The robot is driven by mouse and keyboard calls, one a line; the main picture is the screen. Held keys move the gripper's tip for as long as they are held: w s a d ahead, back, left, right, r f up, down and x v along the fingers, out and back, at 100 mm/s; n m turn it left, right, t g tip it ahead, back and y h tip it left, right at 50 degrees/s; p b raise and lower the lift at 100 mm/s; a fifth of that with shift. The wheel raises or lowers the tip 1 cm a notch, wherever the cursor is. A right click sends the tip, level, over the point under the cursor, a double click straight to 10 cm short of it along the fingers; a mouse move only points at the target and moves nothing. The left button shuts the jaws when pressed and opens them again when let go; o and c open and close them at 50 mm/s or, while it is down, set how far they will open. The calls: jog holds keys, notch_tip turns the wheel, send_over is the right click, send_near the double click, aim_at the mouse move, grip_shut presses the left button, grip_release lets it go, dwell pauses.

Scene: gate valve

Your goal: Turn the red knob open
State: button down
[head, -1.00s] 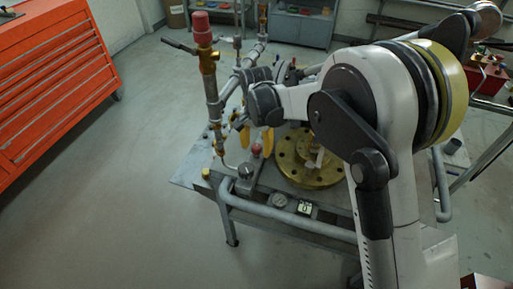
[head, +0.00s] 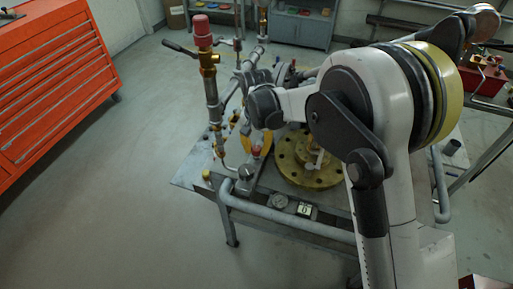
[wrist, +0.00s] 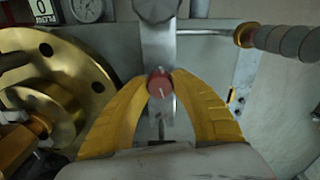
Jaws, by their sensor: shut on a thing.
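The red knob (wrist: 160,84) is a small round cap with a pale line on its top, in the upper middle of the wrist view. My gripper (wrist: 161,78) has yellow fingers, one on each side of the knob, with their tips against it. In the head view the knob (head: 256,151) shows just below the yellow fingers (head: 264,141), beside the brass flange. The wrist hides part of the fingers there. The knob stands on grey piping fixed to the metal bench.
A brass bolted flange (head: 309,180) is close to the right of the knob. A vertical pipe with a red cap (head: 202,25) rises on the left. A gauge (head: 279,201) and small display (head: 304,210) are near the bench's front rail (head: 285,226). The floor at left is clear.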

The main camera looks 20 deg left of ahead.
aim_at(256, 148)
jog(key=n+p, duration=0.1)
jog(key=n, duration=1)
jog(key=shift+n, duration=1.6)
jog(key=c, duration=1.1)
grip_release()
jog(key=shift+o, duration=0.2)
notch_tip(256, 148, up, 12)
